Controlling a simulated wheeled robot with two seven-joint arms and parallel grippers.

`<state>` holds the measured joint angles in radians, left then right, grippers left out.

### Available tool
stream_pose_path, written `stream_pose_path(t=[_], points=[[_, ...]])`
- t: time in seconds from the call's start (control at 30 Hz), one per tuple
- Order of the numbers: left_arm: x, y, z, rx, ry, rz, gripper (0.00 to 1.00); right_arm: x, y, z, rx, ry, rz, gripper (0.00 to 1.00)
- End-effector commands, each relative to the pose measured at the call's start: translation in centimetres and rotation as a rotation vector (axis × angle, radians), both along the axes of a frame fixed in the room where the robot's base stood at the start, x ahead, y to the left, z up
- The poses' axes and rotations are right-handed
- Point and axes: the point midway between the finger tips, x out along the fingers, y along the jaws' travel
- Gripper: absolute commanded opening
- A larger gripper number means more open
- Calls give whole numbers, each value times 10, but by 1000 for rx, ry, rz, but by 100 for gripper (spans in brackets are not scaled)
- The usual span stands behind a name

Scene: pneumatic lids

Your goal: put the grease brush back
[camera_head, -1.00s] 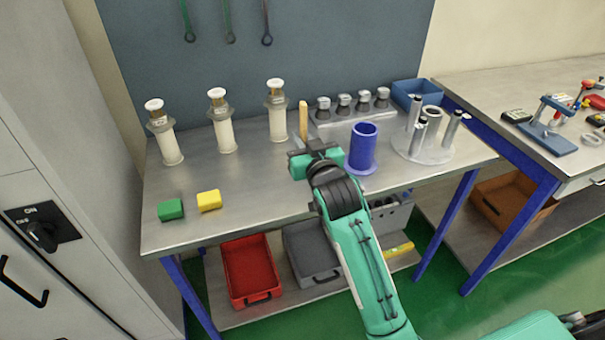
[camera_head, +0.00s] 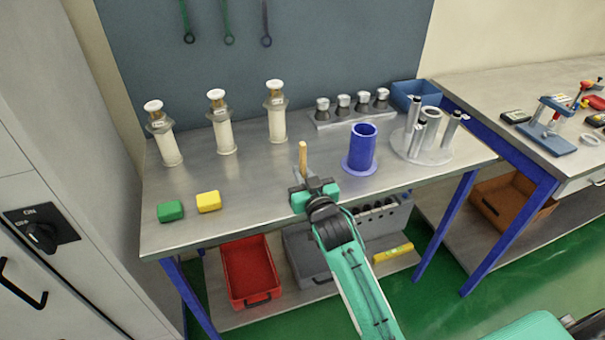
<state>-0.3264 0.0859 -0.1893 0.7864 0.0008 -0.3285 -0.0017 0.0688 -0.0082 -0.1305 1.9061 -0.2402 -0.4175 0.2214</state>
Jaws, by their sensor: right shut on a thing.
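My right gripper (camera_head: 303,184) is shut on the grease brush (camera_head: 303,156). The brush's light wooden handle stands upright above the jaws. Its lower end is hidden by the gripper. The gripper is over the front part of the workbench, left of and nearer than the blue cylindrical pot (camera_head: 362,147), and apart from it. The pot stands upright on a round blue base, with its open top facing up. My left gripper is not in view.
Three white-capped cylinders (camera_head: 223,132) stand at the back left of the bench (camera_head: 250,172). Green (camera_head: 170,211) and yellow (camera_head: 208,201) blocks lie at the front left. A rack of metal pieces (camera_head: 344,109) and a stand with metal posts (camera_head: 422,142) are behind and right of the pot.

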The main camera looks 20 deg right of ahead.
Motion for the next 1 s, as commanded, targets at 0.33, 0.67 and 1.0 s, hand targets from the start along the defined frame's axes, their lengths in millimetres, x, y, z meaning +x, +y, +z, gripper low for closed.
stream_pose_path(t=[0.33,0.67,1.0], points=[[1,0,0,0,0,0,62,0,0,-3,0,1,0,34],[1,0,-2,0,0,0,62,-12,0,-2,0,2,0,34],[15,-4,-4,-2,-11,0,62,-77,-3,-2,1,3,0,34]])
